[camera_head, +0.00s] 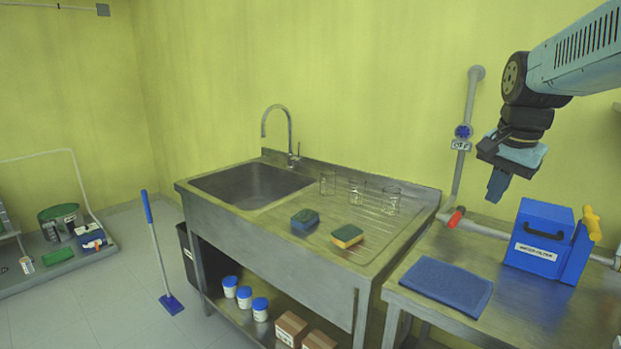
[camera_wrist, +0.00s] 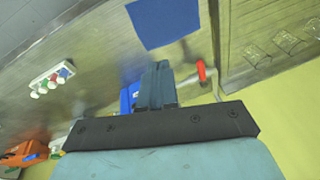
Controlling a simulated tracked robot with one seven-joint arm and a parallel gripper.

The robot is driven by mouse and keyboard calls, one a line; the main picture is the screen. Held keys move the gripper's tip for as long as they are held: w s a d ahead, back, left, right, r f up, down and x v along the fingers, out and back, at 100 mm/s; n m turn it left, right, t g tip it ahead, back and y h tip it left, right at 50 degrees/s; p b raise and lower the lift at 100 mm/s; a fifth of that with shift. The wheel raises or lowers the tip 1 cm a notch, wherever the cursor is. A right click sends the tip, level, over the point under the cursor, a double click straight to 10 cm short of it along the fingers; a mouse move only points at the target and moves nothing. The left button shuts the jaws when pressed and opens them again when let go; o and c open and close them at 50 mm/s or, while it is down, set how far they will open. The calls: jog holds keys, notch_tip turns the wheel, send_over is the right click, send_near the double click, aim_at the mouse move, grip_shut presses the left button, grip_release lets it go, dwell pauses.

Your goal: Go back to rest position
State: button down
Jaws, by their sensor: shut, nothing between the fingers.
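My gripper (camera_head: 497,186) hangs at the upper right in the head view, in front of the yellow-green wall and above the right-hand metal table. Its fingers point down and are shut with nothing between them. In the wrist view my gripper (camera_wrist: 158,75) shows at the centre, its fingers together and empty. It is clear of the blue box (camera_head: 540,240) labelled as a water filter, which stands below and to its right. That box is partly hidden behind the fingers in the wrist view (camera_wrist: 128,96).
A folded blue cloth (camera_head: 446,288) lies on the right table. A pipe with a red-handled valve (camera_head: 456,217) runs behind it. Open floor lies at left.

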jog(key=s+a+f+n+t, duration=0.1)
jog(key=s+a+n, duration=0.3)
jog(key=a, duration=0.4)
jog(key=s+a+f+n+t, duration=0.1)
jog(key=s+a+f+n, duration=0.1)
jog(key=s+a+n, duration=0.2)
jog(key=a+n, duration=0.3)
jog(key=a, duration=0.1)
jog(key=shift+s+f+t+y, duration=0.15)
jog(key=shift+f+t+y, duration=0.15)
jog(key=shift+t+y, duration=0.1)
jog(key=c, duration=1.8)
grip_release()
